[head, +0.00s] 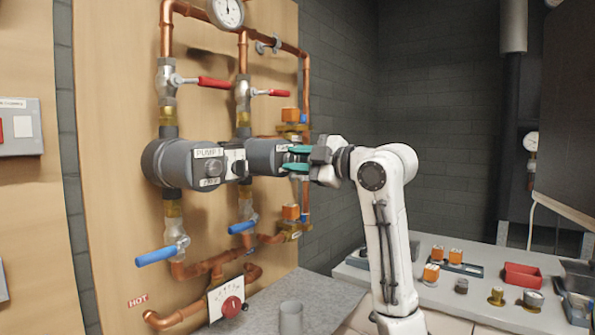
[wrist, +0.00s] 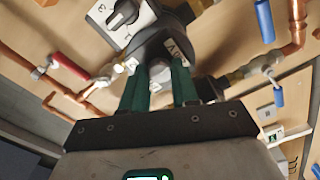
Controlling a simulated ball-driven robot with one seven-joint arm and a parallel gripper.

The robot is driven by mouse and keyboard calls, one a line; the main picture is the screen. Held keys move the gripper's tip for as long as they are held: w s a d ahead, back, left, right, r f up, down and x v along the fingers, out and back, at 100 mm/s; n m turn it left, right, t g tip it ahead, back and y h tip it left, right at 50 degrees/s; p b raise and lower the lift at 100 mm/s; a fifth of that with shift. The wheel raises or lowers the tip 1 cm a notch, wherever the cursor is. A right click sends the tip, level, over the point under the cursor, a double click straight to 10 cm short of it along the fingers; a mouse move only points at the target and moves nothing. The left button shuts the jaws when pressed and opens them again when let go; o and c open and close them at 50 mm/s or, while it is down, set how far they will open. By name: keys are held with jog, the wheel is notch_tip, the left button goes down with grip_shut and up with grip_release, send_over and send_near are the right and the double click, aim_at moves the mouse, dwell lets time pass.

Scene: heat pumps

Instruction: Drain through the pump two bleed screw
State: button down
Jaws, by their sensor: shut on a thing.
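Pump two (head: 265,155) is the right one of two grey pumps on the wooden board. My gripper (head: 293,159) is at its front face, with teal fingers on either side of the face's middle. In the wrist view, my gripper (wrist: 160,92) is shut on the silver bleed screw (wrist: 159,72) at the centre of the pump face. The fingers hide part of the screw, and in the head view they cover it. Pump one (head: 165,162) is to the left, with its own round screw (head: 214,167) showing. A grey cup (head: 291,317) stands on the counter below.
Red-handled valves (head: 213,83) sit above the pumps and blue-handled valves (head: 155,257) below, sticking out from copper pipes. A side bench (head: 440,290) at right holds fittings and a red tray (head: 523,275).

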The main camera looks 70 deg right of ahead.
jog(key=n+b, duration=0.1)
jog(key=n, duration=0.1)
jog(key=n+b, duration=0.2)
jog(key=n, duration=0.1)
jog(key=n+b, duration=0.1)
jog(key=n, duration=0.1)
jog(key=shift+f, duration=0.25)
jog(key=n+b, duration=0.3)
jog(key=n, duration=0.3)
jog(key=shift+n, duration=0.4)
jog(key=c, duration=0.8)
grip_release()
jog(key=shift+r, duration=0.15)
jog(key=shift+c, duration=0.2)
jog(key=shift+s, duration=0.1)
jog(key=v, duration=1)
jog(key=shift+s, duration=0.3)
